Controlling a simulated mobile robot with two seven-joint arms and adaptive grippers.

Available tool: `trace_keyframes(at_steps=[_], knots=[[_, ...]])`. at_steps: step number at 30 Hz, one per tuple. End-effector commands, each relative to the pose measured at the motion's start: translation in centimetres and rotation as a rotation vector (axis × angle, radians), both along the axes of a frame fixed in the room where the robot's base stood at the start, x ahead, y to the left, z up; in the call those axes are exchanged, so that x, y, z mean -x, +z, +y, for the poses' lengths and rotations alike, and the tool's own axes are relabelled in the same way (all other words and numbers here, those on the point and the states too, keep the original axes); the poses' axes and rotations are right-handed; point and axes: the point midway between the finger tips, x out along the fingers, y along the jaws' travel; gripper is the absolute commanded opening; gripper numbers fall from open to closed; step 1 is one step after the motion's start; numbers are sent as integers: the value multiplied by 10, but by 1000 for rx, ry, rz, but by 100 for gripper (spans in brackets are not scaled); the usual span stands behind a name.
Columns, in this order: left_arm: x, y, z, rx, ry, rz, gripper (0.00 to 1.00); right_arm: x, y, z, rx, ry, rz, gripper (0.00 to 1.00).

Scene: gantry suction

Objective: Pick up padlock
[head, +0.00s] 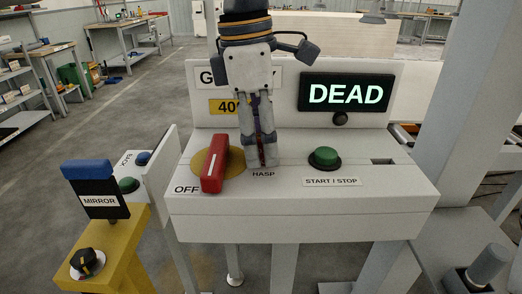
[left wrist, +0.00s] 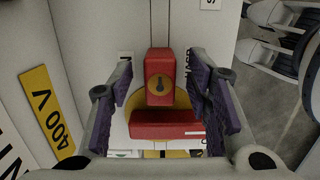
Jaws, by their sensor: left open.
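The padlock (left wrist: 159,77) is a red block with a round brass keyhole plate, seen in the left wrist view between the fingers of my left gripper (head: 261,162). Gaps show on both sides of it, so the gripper is open around it and not touching. In the head view my left gripper points down at the HASP label (head: 263,174) and mostly hides the padlock. The red switch handle (head: 213,164) stands just left of the gripper, at OFF. It also shows in the left wrist view (left wrist: 165,124), below the padlock. My right gripper is out of view.
The white console (head: 300,225) carries a green START/STOP button (head: 325,157) and a screen (head: 346,94) reading DEAD. A yellow post (head: 113,245) with a MIRROR sign (head: 99,201) stands at left. A grey column (head: 455,100) rises at right.

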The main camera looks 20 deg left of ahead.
Motion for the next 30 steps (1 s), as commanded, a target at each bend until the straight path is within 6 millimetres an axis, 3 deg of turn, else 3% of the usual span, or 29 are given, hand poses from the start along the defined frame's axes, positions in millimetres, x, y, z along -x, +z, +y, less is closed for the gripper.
trace_keyframes(at_steps=[2, 8, 17, 20, 23, 30], knots=[[0, 0, 0, 0, 0, 0, 45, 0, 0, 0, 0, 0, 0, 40], [0, 0, 0, 0, 1, 1, 0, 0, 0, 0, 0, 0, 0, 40], [0, 1, 0, 0, 1, 0, 0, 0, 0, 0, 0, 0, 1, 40], [-1, 10, 0, 2, 2, -1, 0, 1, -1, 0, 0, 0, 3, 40], [-1, 34, -1, 3, 1, -3, 0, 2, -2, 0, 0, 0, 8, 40], [56, 98, -26, 0, -3, -5, 0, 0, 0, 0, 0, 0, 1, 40]])
